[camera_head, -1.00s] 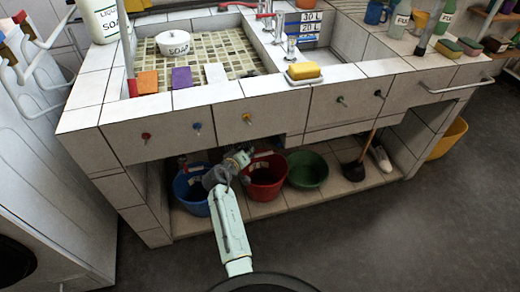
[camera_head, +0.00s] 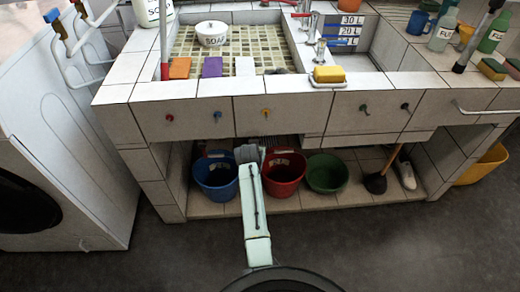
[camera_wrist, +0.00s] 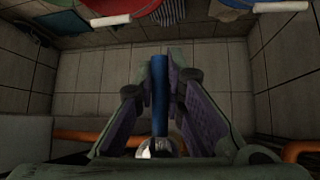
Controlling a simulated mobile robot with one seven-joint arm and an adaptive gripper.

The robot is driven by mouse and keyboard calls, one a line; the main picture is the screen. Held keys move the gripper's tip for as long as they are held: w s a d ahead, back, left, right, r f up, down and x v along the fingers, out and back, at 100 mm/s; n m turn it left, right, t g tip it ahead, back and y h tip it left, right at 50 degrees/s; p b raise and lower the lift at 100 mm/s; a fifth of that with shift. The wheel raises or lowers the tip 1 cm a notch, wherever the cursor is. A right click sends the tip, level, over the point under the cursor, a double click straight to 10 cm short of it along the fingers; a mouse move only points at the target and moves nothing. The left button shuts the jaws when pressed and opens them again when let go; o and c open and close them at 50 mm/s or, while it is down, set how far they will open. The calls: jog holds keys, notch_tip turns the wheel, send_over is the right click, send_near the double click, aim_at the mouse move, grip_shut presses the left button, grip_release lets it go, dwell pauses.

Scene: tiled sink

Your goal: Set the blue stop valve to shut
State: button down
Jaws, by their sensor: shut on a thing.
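The blue stop valve shows in the wrist view as a long, thin blue handle (camera_wrist: 160,95) running up from a pale metal fitting (camera_wrist: 145,150). My gripper (camera_wrist: 165,65) is closed around this handle, with one finger on each side. The handle lies roughly in line with the fingers. In the head view my gripper (camera_head: 250,154) is under the sink counter, above and between the blue and red buckets. Its fingertips and the valve are hidden there.
Blue (camera_head: 216,177), red (camera_head: 284,174) and green (camera_head: 327,173) buckets stand on the shelf below. An orange pipe (camera_wrist: 85,137) runs beside the valve. The counter front (camera_head: 190,118) with coloured knobs is above my arm. Open floor lies in front.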

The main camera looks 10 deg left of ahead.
jog(key=shift+s+a+f, duration=0.1)
jog(key=shift+a, duration=0.1)
dwell(0.4)
jog(key=c, duration=1.7)
grip_release()
jog(key=shift+o, duration=0.2)
jog(key=v, duration=1.2)
jog(key=shift+d, duration=0.2)
